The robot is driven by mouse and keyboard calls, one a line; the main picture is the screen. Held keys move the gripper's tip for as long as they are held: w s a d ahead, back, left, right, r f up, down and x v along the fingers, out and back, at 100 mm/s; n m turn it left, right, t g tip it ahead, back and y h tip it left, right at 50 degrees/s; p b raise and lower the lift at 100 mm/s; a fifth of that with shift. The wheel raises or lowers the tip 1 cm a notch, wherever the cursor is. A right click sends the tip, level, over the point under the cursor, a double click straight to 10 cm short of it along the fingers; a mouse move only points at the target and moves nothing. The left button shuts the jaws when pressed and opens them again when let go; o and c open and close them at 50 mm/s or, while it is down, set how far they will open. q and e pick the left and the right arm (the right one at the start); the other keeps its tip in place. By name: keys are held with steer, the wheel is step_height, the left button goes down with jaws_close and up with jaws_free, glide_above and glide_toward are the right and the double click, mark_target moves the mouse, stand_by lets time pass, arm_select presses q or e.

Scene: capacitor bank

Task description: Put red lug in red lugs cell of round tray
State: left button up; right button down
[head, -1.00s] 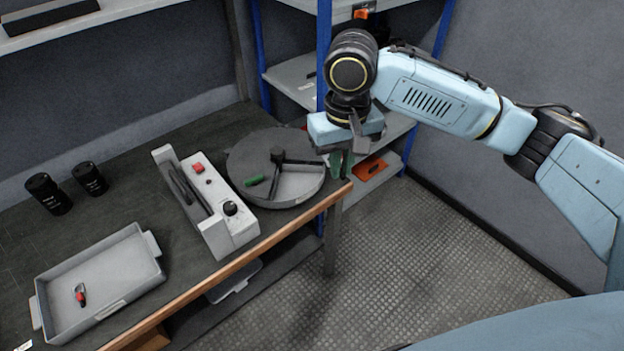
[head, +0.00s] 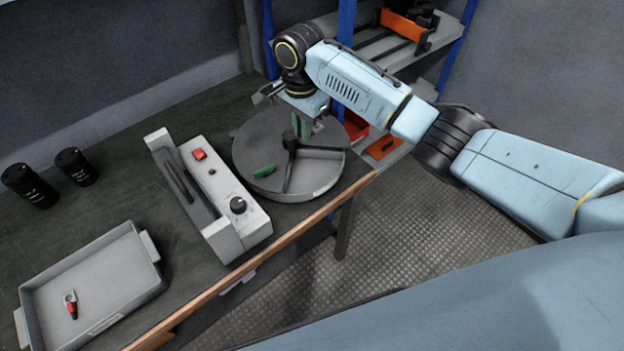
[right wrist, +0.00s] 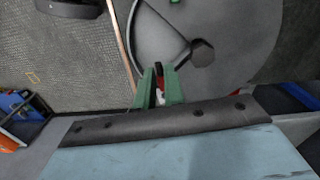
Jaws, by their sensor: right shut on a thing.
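The round tray (head: 318,190) is grey, with a dark central hub (head: 291,141) and dividers making cells. A green lug (head: 264,171) lies in its left front part. My right gripper (head: 301,126) has green fingers and is over the far part of the tray, behind the hub. In the right wrist view my right gripper (right wrist: 160,88) is shut on a red lug (right wrist: 159,70), its red end showing between the fingertips. The held lug is hidden in the head view. Its height above the tray floor is hard to tell. My left gripper is not in view.
A grey rectangular tray (head: 128,290) at the front left holds another red lug (head: 71,305). A grey device (head: 236,235) with a red switch stands left of the round tray. Two black jars (head: 75,166) stand farther left. A shelf with blue posts (head: 345,25) stands behind.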

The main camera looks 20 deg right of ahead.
steer(key=shift+m, duration=0.7)
steer(key=f, duration=0.3)
steer(key=f+b, duration=0.1)
steer(key=f, duration=0.4)
steer(key=shift+a+f+b, duration=0.25)
steer(key=shift+f+b, duration=0.15)
step_height(320, 180, down, 3)
steer(key=shift+f+b, duration=0.15)
steer(key=shift+b, duration=0.4)
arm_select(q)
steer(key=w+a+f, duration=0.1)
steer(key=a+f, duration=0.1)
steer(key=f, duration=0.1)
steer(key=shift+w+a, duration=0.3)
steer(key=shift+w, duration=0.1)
arm_select(e)
steer(key=shift+w, duration=0.1)
steer(key=shift+f, duration=0.6)
steer(key=c, duration=1.5)
jaws_free()
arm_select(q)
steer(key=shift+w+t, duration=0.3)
